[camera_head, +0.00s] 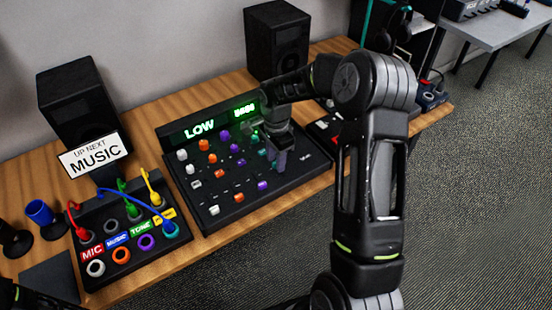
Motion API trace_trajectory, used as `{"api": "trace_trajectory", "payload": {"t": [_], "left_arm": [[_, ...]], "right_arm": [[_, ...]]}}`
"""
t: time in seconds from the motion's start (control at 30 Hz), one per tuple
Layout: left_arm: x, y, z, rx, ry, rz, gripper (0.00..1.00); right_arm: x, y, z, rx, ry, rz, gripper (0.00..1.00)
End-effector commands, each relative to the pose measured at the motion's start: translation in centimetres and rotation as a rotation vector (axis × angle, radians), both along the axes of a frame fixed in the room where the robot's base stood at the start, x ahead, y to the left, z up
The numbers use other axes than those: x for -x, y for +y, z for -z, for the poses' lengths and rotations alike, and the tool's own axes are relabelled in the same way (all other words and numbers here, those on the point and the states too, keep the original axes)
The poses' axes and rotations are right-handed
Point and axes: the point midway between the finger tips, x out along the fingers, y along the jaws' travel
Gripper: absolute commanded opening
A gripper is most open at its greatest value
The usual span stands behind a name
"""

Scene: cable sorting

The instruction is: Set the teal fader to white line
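The black mixer (222,209) lies on the wooden desk, with rows of white, orange, purple and teal controls. Its display (200,129) reads "LOW" in green, with a smaller green readout to the right. A teal control (241,162) shows just left of my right gripper (280,163). I cannot tell whether it is the teal fader. My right gripper points down over the mixer's right part and covers some controls there. Its finger opening and any contact are hidden. The white line cannot be made out.
A patch box (120,278) with coloured cables stands left of the mixer, below a sign (95,155) reading "UP NEXT MUSIC". Two black speakers (78,105) (276,40) stand at the back. A blue cup (39,212) is at far left. Bare desk (285,205) runs along the front.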

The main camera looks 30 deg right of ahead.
Motion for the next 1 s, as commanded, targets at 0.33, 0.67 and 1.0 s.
{"api": "trace_trajectory", "payload": {"t": [0.33, 0.67, 1.0], "left_arm": [[0.0, 0.0, 0.3, 0.0, 0.0, 0.0, 0.69], [0.0, 0.0, 1.0, 0.0, -0.001, 0.0, 0.69], [0.0, 0.0, 1.1, 0.0, -0.001, 0.0, 0.69]], "right_arm": [[-0.1, 0.0, -1.3, 0.002, -0.003, 0.0, 0.36], [-0.1, 0.0, -6.5, 0.001, -0.003, 0.0, 0.36], [0.0, 0.0, -7.8, 0.0, 0.0, 0.0, 0.36]]}}
